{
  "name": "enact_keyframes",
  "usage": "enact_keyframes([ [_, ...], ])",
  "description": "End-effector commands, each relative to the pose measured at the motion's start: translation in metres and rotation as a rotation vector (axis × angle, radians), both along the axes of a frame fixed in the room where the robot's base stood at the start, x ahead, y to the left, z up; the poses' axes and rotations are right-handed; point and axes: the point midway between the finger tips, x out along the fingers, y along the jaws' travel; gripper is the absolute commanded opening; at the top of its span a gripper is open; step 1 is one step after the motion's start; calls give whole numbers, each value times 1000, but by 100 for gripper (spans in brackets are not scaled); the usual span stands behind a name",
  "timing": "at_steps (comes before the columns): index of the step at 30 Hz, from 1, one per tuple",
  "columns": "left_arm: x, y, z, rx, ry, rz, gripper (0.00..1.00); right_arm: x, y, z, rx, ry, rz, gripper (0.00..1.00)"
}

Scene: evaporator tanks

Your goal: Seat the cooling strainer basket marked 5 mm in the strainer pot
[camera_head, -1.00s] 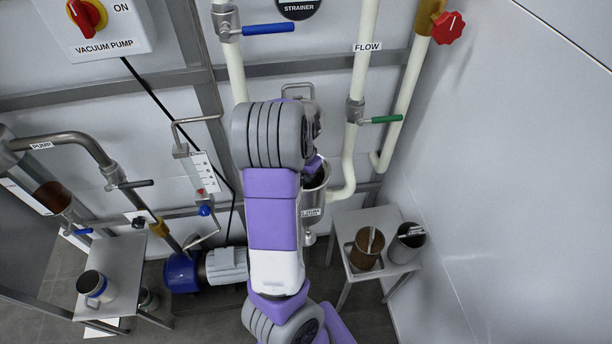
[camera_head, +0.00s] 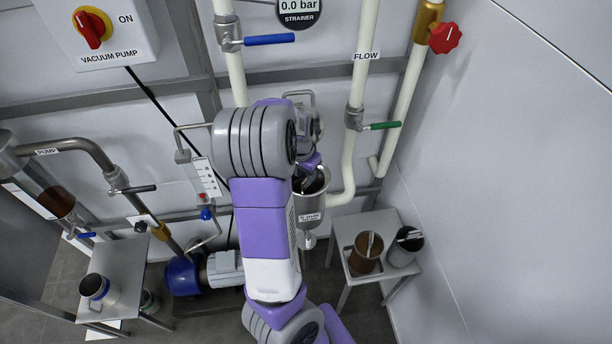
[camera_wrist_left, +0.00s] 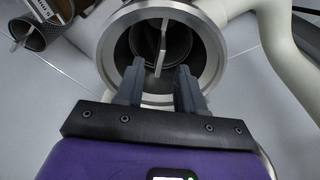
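The strainer pot (camera_head: 309,204) is a metal cup on the pale pipework, open at the top, partly hidden by my arm. In the left wrist view its bright round rim (camera_wrist_left: 216,50) surrounds a dark basket (camera_wrist_left: 178,42) with a flat upright handle (camera_wrist_left: 163,42). The basket is inside the pot; I cannot read its marking or tell whether it is fully down. My left gripper (camera_head: 313,163) is over the pot mouth. In the wrist view its fingers (camera_wrist_left: 158,74) are apart, with the handle's near end between or just beyond the tips, not visibly clamped. My right gripper is not in view.
A brown basket (camera_head: 364,254) and a grey mesh basket (camera_head: 404,248) stand on a small table at right. Pipes with a blue-handled valve (camera_head: 268,40) and a green-handled valve (camera_head: 382,126) flank the pot. The strainer gauge (camera_head: 299,8) reads 0.0 bar.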

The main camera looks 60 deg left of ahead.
Motion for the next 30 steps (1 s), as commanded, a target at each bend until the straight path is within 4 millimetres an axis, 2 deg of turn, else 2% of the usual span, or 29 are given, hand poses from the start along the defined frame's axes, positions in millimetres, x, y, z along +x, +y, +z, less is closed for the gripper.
enact_keyframes([
  [1,-1,0,18,2,-5,-1,38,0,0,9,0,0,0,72],
  [3,-3,-1,33,2,-5,0,38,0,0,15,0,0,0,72],
  [7,-7,-3,55,2,-4,0,38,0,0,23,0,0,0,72],
  [11,-9,-4,69,1,-3,-1,38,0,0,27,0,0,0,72],
  [16,-10,-4,75,1,0,0,38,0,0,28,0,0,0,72],
  [30,-10,-4,75,1,0,0,38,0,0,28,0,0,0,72],
])
